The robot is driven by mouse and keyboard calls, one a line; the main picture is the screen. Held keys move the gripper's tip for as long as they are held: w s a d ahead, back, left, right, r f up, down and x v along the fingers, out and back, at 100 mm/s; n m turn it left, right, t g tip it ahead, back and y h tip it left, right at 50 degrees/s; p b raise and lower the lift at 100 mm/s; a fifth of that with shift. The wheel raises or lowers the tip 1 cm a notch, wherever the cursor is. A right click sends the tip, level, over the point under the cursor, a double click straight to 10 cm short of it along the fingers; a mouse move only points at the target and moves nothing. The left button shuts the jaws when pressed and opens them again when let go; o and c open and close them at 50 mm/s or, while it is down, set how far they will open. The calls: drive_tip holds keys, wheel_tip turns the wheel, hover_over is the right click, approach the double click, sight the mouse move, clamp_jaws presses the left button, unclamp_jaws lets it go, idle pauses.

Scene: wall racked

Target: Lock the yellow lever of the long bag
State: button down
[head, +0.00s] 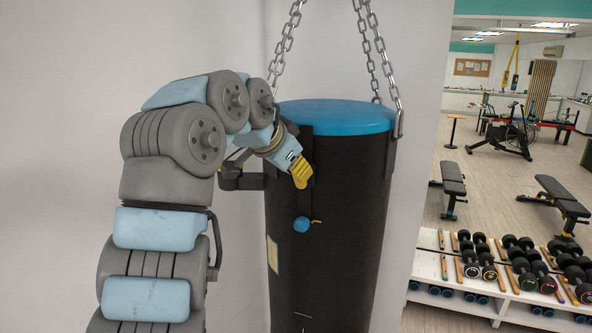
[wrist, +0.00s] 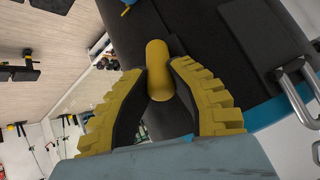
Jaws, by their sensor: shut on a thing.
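The long bag (head: 330,240) is a black cylinder with a blue top, hanging upright on chains in the head view. In the wrist view its dark side (wrist: 190,30) fills the upper middle. The yellow lever (wrist: 158,62) shows there as a rounded yellow bar. My gripper (wrist: 157,80) has its ridged yellow fingers closed on either side of the lever and holds it. In the head view my gripper (head: 301,174) is at the bag's upper front, below the blue top. My fingers hide the lever there.
Chains (head: 376,40) rise from the bag's rim. A pale wall stands behind. At right are a dumbbell rack (head: 470,290) and benches (head: 555,195), well apart from the bag.

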drive_tip(key=c, duration=0.9)
unclamp_jaws()
drive_tip(key=shift+v, duration=3.7)
